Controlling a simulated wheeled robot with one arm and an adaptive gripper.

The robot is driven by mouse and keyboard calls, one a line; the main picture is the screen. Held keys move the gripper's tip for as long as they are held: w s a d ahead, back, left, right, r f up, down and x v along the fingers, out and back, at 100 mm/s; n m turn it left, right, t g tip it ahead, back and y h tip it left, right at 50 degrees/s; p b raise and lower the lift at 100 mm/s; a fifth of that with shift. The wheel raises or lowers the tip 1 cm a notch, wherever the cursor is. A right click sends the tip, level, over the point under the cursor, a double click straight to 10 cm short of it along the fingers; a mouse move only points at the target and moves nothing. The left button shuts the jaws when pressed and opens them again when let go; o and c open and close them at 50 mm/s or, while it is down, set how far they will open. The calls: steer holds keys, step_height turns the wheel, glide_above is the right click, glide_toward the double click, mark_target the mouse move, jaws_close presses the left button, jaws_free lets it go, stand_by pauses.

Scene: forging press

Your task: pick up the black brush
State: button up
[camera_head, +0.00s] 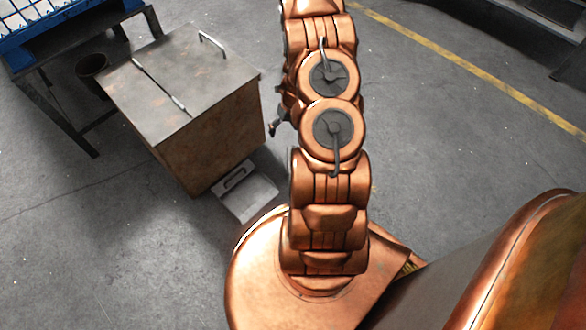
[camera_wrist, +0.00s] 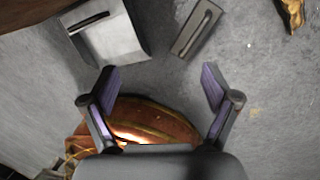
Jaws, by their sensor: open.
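In the wrist view, a dark grey-brown rectangular block with a long bar handle, apparently the brush (camera_wrist: 196,30), lies on the floor at top centre. It is beyond my gripper's fingertips and slightly right of the middle between them. My gripper (camera_wrist: 161,80) is open and empty, its two fingers spread on either side of bare floor. In the head view my arm hides the brush, and only a small dark part of my gripper shows left of the arm.
A grey dustpan-like piece (camera_wrist: 122,42) with a dark handle lies left of the brush; it also shows in the head view (camera_head: 252,200), beside a brown metal box (camera_head: 215,130). A thin rod (camera_head: 160,87) lies on the box. A tan object (camera_wrist: 291,14) is at upper right.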

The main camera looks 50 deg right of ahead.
steer(key=s+d+f+m+b, duration=0.1)
steer(key=f, duration=0.3)
steer(key=s+d+f+m+b, duration=0.1)
steer(key=f+m, duration=0.1)
steer(key=f, duration=0.3)
steer(key=s+d+f+m+b, duration=0.1)
steer(key=d+f+m, duration=0.1)
steer(key=f, duration=0.2)
steer(key=shift+s+f+b, duration=0.2)
steer(key=shift+s+b, duration=0.15)
steer(key=shift+f+m, duration=0.3)
steer(key=shift+f, duration=0.1)
steer(key=shift+b+x, duration=2.15)
steer(key=shift+x, duration=1.5)
steer(key=shift+a, duration=0.15)
steer(key=shift+r, duration=0.1)
steer(key=c, duration=1.5)
steer(key=shift+r, duration=0.1)
